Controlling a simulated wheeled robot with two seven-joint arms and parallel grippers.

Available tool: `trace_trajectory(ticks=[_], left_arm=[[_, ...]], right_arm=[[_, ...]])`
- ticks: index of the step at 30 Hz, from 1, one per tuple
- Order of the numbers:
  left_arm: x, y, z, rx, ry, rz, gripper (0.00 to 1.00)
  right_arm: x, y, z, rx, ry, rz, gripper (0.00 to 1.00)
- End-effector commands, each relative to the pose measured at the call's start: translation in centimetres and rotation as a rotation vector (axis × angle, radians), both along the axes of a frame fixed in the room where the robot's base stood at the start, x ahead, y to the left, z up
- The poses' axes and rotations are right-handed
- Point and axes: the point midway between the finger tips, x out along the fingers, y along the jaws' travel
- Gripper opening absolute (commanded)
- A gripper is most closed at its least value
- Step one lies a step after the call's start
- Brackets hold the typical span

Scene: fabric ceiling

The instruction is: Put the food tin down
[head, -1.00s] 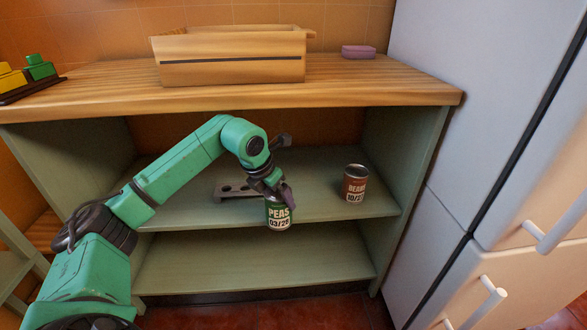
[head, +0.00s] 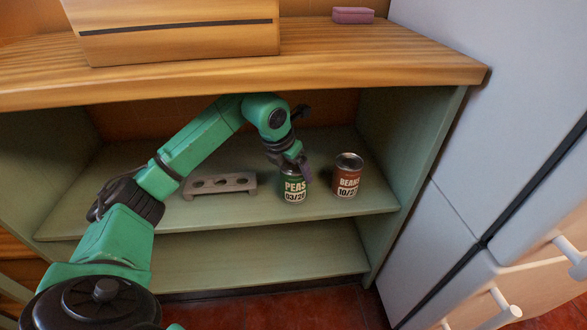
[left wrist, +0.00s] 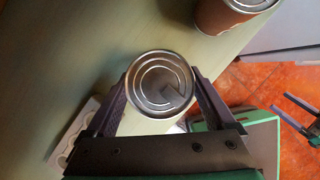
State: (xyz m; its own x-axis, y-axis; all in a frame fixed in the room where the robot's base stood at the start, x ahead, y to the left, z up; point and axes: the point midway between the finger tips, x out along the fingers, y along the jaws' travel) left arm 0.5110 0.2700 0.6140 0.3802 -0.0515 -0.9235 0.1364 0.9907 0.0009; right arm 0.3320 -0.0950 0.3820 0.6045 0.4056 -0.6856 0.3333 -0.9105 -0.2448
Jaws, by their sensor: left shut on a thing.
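The green food tin (head: 294,186), labelled PEAS 03/26, stands upright between the fingers of my left gripper (head: 299,171), which is shut on it. It is at the front of the upper shelf (head: 250,212), just left of the brown BEANS tin (head: 347,178), with a small gap between them. I cannot tell whether its base touches the shelf. In the left wrist view the round metal lid of the food tin (left wrist: 160,83) sits between the two dark fingers. Part of the BEANS tin (left wrist: 225,14) shows at the top right.
A grey rack with holes (head: 220,185) lies on the shelf left of the tins. The wooden worktop (head: 350,70) is overhead, with a wooden box (head: 180,35) and a purple block (head: 353,15). The fridge (head: 480,130) stands at right. The shelf right of the BEANS tin is partly free.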

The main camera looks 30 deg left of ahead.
Motion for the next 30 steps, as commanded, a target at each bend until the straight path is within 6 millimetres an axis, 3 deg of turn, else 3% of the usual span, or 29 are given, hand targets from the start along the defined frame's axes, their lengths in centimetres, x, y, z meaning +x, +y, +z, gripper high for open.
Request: trace_trajectory(ticks=[5, 6, 16, 23, 24, 30], left_arm=[[0.0, 0.0, -0.2, 0.000, -0.002, 0.000, 0.00], [0.0, 0.0, -0.2, 0.000, 0.000, 0.000, 1.00], [0.0, 0.0, 0.2, 0.000, 0.000, 0.000, 1.00], [-0.6, 0.2, 1.3, 0.002, 0.001, 0.002, 1.00], [-1.1, 0.3, 0.8, 0.003, 0.000, 0.001, 1.00], [-3.3, 0.6, 0.8, 0.003, -0.001, 0.001, 1.00]], right_arm=[[0.1, 0.1, -0.1, 0.007, -0.010, -0.002, 0.77], [0.1, 0.1, 0.0, 0.007, -0.011, -0.002, 0.77], [0.1, -0.2, 0.3, -0.006, 0.004, -0.002, 0.77], [-0.5, -2.1, 1.1, -0.080, 0.102, 0.004, 0.77], [-0.4, -1.4, 0.2, -0.057, 0.074, 0.005, 0.77], [0.1, 0.9, -0.9, 0.044, -0.055, -0.007, 0.77]])
